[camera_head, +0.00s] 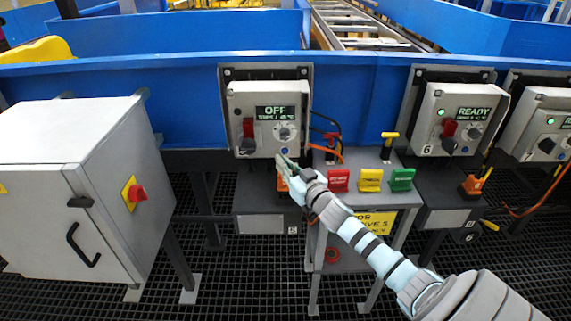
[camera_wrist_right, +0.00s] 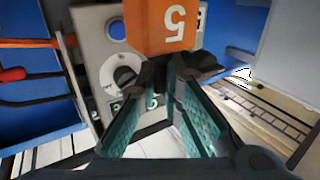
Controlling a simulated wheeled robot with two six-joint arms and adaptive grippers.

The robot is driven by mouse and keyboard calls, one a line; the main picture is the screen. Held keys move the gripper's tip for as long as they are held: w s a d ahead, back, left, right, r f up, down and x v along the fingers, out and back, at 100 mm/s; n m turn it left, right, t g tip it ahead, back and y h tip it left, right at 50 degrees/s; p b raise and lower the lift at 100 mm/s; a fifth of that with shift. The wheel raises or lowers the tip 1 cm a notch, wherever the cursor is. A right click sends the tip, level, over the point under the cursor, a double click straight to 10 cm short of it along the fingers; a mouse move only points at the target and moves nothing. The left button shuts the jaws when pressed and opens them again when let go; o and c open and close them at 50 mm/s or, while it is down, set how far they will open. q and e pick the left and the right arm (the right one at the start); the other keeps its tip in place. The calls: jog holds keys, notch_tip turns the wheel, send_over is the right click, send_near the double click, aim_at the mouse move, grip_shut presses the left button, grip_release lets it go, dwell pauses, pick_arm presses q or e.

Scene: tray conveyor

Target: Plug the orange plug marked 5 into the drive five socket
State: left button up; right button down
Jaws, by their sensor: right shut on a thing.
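The orange plug marked 5 (camera_wrist_right: 165,24) is at the fingertips of my right gripper (camera_wrist_right: 158,78), which is shut on it. In the head view the right gripper (camera_head: 287,164) is just below the grey drive box reading OFF (camera_head: 268,115), and a bit of orange plug (camera_head: 282,184) shows beside the fingers. A dark lower box (camera_head: 259,224) with a small label 5 stands under the drive box. Its socket opening cannot be made out; the gripper and plug cover that area. My left gripper is not in view.
A grey cabinet (camera_head: 70,190) stands left. Cables hang beside the OFF box.

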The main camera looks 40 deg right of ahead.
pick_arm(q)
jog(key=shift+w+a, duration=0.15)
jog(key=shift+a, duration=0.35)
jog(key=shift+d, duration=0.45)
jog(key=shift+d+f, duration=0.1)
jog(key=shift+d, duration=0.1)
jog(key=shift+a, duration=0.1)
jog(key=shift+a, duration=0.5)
